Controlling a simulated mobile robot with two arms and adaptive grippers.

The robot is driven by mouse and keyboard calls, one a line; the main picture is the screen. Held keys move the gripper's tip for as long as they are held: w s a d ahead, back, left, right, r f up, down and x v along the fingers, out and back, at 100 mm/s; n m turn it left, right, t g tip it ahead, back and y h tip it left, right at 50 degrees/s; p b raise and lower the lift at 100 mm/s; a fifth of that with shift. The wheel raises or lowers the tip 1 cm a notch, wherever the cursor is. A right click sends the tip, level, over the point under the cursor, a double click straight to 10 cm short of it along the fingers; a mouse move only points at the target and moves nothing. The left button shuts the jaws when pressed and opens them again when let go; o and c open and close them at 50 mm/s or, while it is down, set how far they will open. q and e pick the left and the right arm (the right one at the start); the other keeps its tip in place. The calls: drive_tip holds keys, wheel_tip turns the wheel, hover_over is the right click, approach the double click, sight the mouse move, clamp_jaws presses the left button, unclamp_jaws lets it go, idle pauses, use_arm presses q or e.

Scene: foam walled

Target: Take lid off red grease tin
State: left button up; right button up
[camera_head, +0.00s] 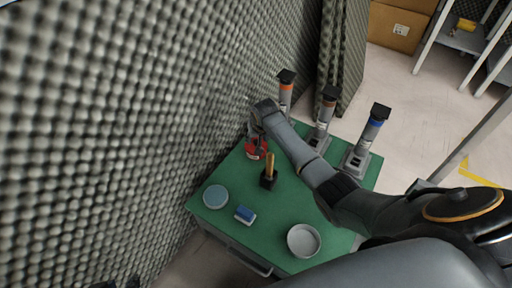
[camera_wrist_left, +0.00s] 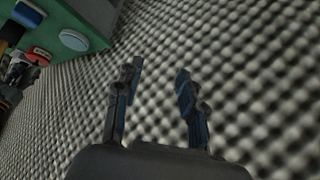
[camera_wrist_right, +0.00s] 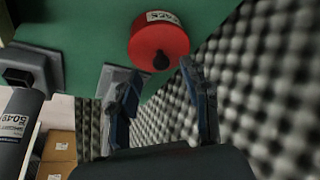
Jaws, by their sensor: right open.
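The red grease tin (camera_head: 258,152) stands on the green tabletop near the foam wall, partly hidden by my right gripper (camera_head: 254,128) in the head view. In the right wrist view the tin (camera_wrist_right: 160,36) shows a white label and a black knob (camera_wrist_right: 161,61) on its lid. My right gripper (camera_wrist_right: 160,72) is open, its fingertips on either side of the knob's line and apart from it. My left gripper (camera_wrist_left: 160,70) is open and empty beside the foam wall, away from the table; only dark tips show at the head view's bottom edge.
The foam wall (camera_head: 120,110) borders the table's left side.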

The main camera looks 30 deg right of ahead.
sight(256, 141)
drive_tip(key=b+x, duration=0.1)
drive_tip(key=x, duration=0.2)
drive_tip(key=shift+w+b, duration=0.15)
drive_tip(key=shift+b, duration=0.2)
use_arm(q)
drive_tip(key=w+d+r+t+h, duration=0.1)
drive_tip(key=w+d+r+t, duration=0.2)
drive_tip(key=w+r+t, duration=0.2)
drive_tip(key=w+r, duration=0.1)
drive_tip(key=w, duration=0.1)
drive_tip(key=shift+w+h, duration=0.3)
use_arm(e)
drive_tip(key=shift+c, duration=0.2)
clamp_jaws()
